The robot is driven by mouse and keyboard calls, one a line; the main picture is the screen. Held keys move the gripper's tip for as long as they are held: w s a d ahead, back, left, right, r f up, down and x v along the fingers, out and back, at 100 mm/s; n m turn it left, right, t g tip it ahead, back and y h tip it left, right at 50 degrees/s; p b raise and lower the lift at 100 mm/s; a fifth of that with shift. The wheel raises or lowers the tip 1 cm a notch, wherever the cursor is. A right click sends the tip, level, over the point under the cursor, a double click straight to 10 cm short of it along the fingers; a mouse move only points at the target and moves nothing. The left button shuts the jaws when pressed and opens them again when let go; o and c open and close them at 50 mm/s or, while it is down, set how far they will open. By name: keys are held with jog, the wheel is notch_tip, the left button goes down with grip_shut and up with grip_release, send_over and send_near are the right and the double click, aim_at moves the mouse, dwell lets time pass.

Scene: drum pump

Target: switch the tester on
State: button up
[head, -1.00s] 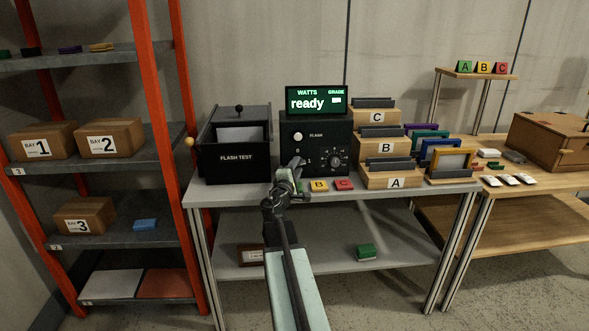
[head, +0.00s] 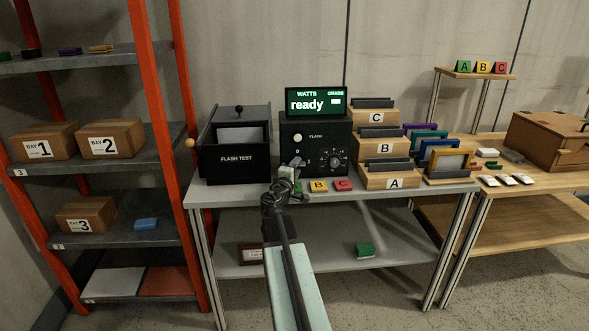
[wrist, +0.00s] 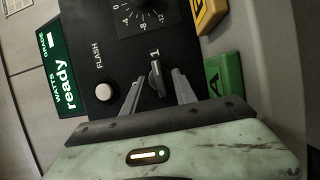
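The tester is a black box (head: 316,133) on the grey table, with a lit green display (head: 316,101) on top that reads "ready". In the wrist view its face shows a pale round FLASH button (wrist: 104,92), a dial (wrist: 148,14) and a small grey switch lever (wrist: 154,76) beside a "1" mark. My gripper (wrist: 157,88) is open, with one finger on each side of the lever and visible gaps to it. In the head view my gripper (head: 294,166) is in front of the tester's lower left and hides the lever.
A black FLASH TEST box (head: 236,165) stands left of the tester. Green, yellow (head: 319,186) and red (head: 343,185) blocks lie at its foot. Wooden holders A, B and C (head: 377,117) stand close on the right. An orange-framed shelf (head: 160,120) is farther left.

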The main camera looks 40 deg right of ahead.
jog(key=v, duration=0.7)
jog(key=shift+s+a, duration=0.25)
jog(key=shift+a, duration=0.1)
